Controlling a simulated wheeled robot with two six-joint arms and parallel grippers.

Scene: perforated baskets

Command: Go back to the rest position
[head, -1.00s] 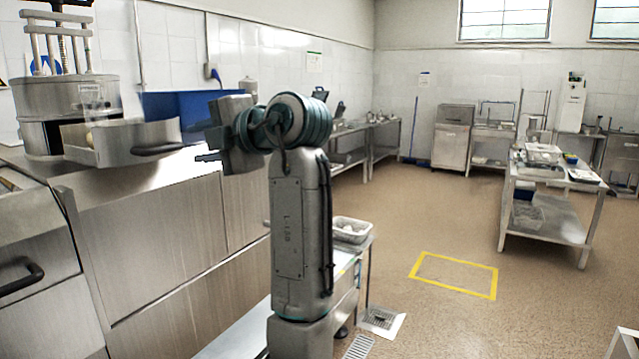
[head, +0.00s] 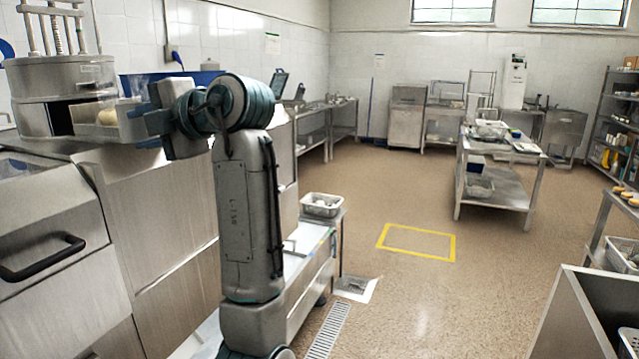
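My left arm rises in the lower middle left of the head view, its forearm upright and its wrist bent to the left. My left gripper (head: 148,132) is at the wrist's left end, in front of the steel machine with the round drum (head: 68,80). In the picture it overlaps the machine's open tray (head: 88,128), which has a pale round item (head: 106,117) in it. I cannot tell whether they touch. The fingers are small and blend with the tray, so their opening is unclear. My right gripper is not in view.
A low steel table with a perforated basket (head: 321,204) stands just right of my arm. Open floor with a yellow marked rectangle (head: 417,242) lies beyond. A steel work table (head: 500,190) stands farther back. A steel counter (head: 585,315) is at the lower right.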

